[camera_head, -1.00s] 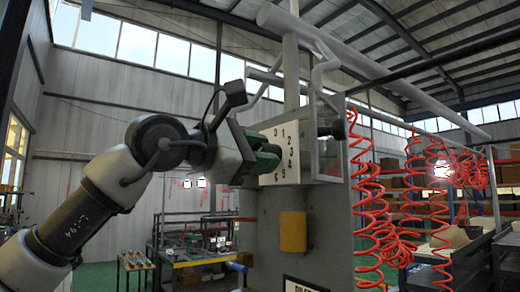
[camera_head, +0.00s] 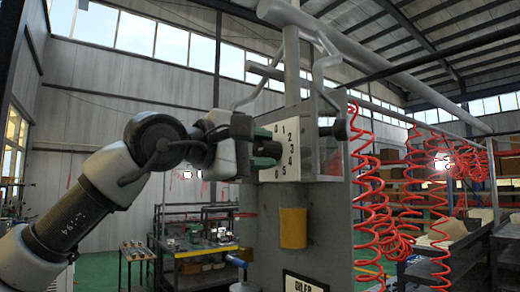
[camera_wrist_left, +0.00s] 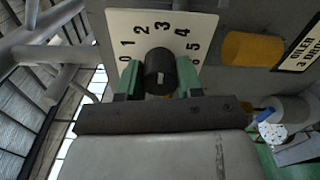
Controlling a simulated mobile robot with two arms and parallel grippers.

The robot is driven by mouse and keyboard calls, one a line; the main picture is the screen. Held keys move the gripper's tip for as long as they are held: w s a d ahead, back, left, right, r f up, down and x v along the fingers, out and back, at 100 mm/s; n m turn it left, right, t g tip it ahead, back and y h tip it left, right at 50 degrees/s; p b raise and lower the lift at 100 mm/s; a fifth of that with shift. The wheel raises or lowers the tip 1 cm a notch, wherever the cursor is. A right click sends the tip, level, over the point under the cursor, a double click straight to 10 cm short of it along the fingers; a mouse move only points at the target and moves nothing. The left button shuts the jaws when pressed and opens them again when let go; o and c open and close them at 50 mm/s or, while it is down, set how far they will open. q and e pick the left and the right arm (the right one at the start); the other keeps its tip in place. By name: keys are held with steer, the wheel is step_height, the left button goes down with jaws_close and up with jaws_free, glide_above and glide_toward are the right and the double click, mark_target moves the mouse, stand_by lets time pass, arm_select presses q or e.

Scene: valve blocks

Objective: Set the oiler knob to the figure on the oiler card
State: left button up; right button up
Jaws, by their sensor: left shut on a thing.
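The oiler knob (camera_wrist_left: 159,66) is a black cylinder with a small white mark on its near end, in front of a white dial plate (camera_wrist_left: 125,22) with black figures around it. The oiler card (camera_wrist_left: 301,45) is partly in the left wrist view and reads "OILER" with a second line cut off. Its top edge shows in the head view (camera_head: 305,284). My right gripper is out of view.
A yellow cylinder (camera_head: 293,228) sits on the grey panel (camera_head: 335,225) below the dial. A black round part (camera_head: 340,128) sticks out right of the plate. Red coiled hoses (camera_head: 366,200) hang to the right. A bench (camera_head: 200,250) stands behind.

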arm_select(q)
steer(key=o, duration=0.9)
steer(key=shift+s+a+f+b, duration=0.1)
steer(key=shift+s+a+b, duration=0.1)
steer(key=shift+b, duration=0.1)
steer(key=b+v, duration=0.4)
steer(key=v, duration=0.6)
steer(key=shift+s+a+b, duration=0.1)
steer(key=shift+b, duration=0.25)
